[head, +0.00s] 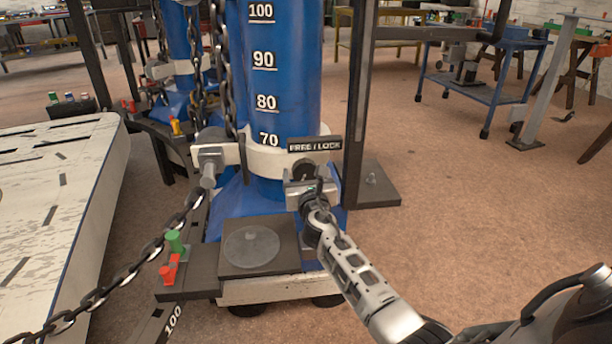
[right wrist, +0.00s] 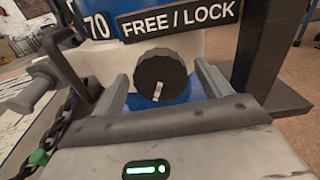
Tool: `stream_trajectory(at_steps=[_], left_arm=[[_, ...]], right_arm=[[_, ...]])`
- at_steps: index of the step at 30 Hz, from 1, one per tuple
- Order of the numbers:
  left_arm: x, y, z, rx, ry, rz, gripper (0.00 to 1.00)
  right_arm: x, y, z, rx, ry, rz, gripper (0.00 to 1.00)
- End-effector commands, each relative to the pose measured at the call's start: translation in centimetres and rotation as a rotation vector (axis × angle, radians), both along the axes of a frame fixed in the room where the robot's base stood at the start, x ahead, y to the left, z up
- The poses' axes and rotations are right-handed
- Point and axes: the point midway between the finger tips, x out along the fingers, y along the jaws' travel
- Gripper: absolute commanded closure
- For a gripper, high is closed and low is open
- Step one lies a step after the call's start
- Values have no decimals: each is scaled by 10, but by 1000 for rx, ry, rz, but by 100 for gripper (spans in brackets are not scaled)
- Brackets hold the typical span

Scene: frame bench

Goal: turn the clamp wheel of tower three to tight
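A dark round knob (right wrist: 160,75) with a white pointer mark sits on the white collar (head: 262,158) of the near blue tower (head: 275,60), under a FREE / LOCK plate (head: 314,143). The mark is at the knob's lower part, pointing roughly down. My right gripper (head: 304,184) is in front of the knob. In the right wrist view its open fingers stand on either side of the knob, with a small gap at each side. No tower number or "tight" label is readable. My left gripper is not in view.
A grey handle (head: 209,166) sticks out at the collar's left. A chain (head: 130,270) crosses the left front. A dark post (head: 358,110) stands close at the right. Red and green fittings (head: 172,262) sit at the tower's foot.

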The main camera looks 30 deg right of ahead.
Motion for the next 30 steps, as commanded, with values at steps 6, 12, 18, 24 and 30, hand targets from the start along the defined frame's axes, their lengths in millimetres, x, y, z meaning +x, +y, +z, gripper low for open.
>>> stream_trajectory(at_steps=[6,12,18,24,30], left_arm=[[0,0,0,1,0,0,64],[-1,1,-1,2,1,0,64],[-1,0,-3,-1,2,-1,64],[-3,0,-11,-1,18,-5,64],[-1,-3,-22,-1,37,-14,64]], right_arm=[[0,0,0,0,0,0,66],[0,0,0,11,-5,0,65],[-1,0,-1,74,-37,0,65],[-1,-1,-1,204,-98,-1,65],[-1,-2,-2,374,-178,-1,65]])
